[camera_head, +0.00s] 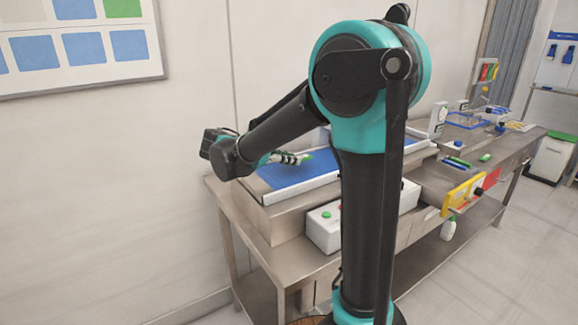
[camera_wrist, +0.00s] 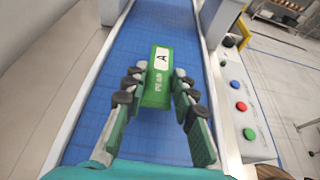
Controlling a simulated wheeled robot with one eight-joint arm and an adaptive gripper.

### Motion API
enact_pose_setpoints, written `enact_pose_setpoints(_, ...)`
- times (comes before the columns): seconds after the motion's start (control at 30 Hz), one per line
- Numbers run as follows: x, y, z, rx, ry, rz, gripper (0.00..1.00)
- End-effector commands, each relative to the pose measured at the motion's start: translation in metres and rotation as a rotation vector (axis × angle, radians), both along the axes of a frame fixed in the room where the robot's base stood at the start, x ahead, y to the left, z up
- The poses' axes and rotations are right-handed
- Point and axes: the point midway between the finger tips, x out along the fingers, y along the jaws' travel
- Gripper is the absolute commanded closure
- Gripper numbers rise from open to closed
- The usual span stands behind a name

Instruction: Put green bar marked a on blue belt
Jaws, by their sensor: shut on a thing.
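The green bar marked A (camera_wrist: 157,95) has a white label with a black A. In the wrist view it sits between the fingers of my gripper (camera_wrist: 160,82), which is shut on it. The bar is over the blue belt (camera_wrist: 110,85), lying roughly along its length. In the head view my gripper (camera_head: 287,157) is over the blue belt (camera_head: 295,178), and a small green tip of the bar (camera_head: 307,156) shows beyond the fingers. I cannot tell whether the bar touches the belt.
Pale rails (camera_wrist: 215,95) border the belt. A white control box (camera_wrist: 240,110) with blue, red and green buttons stands beside it. The belt around the bar is clear.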

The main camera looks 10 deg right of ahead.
Motion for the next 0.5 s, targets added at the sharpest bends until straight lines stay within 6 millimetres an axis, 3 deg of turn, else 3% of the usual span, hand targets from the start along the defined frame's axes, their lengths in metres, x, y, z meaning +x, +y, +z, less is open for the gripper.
enact_pose_setpoints(0.2,0.0,0.0,-0.024,0.0,0.0,0.0,0.99)
enact_pose_setpoints(0.5,0.0,0.0,-0.025,0.0,0.0,0.0,0.99)
